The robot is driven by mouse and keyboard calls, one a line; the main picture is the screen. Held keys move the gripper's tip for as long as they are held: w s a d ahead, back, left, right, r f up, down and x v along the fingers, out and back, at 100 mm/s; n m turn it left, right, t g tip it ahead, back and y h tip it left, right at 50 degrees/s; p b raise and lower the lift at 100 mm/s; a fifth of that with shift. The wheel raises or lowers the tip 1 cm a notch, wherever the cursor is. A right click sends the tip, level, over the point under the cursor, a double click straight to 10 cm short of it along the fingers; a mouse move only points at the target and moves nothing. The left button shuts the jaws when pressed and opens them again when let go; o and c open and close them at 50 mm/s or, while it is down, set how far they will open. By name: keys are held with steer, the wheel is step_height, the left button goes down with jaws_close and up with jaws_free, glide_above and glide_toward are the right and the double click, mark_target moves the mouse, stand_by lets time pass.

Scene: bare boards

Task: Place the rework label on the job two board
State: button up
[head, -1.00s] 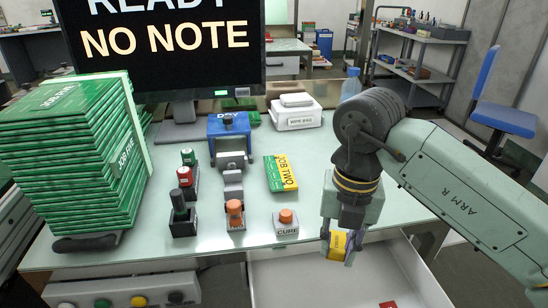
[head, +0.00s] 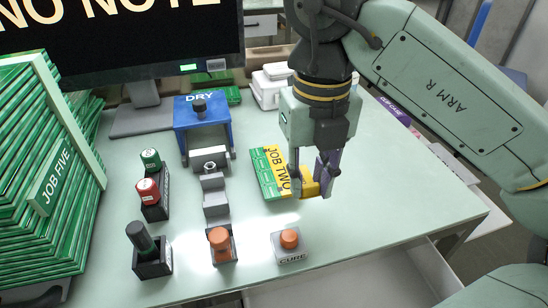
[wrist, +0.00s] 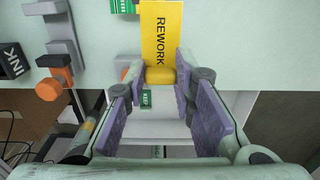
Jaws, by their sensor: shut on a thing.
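The rework label (wrist: 162,35) is a yellow piece reading REWORK, with a thick yellow grip part, in the wrist view. My gripper (wrist: 160,77) is shut on that grip part with its purple pads. In the head view my gripper (head: 312,186) holds the label (head: 310,188) low at the right edge of the job two board (head: 266,175). The board is green and yellow, lying on the bench. The label overlaps the board's lower right corner in the picture; whether they touch I cannot tell.
Stamps (head: 150,255) and a stack of green boards (head: 45,180) are farther left. The bench right of my gripper is clear.

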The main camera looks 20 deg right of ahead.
steer(key=p, duration=0.2)
glide_above(275, 178)
steer(key=shift+w+f, duration=0.1)
steer(key=shift+f, duration=0.3)
steer(key=shift+f+p, duration=0.35)
steer(key=shift+f, duration=1.45)
steer(key=shift+f, duration=0.2)
steer(key=o, duration=0.7)
steer(key=shift+r, duration=0.1)
step_height(275, 178, up, 12)
steer(key=shift+r, duration=0.1)
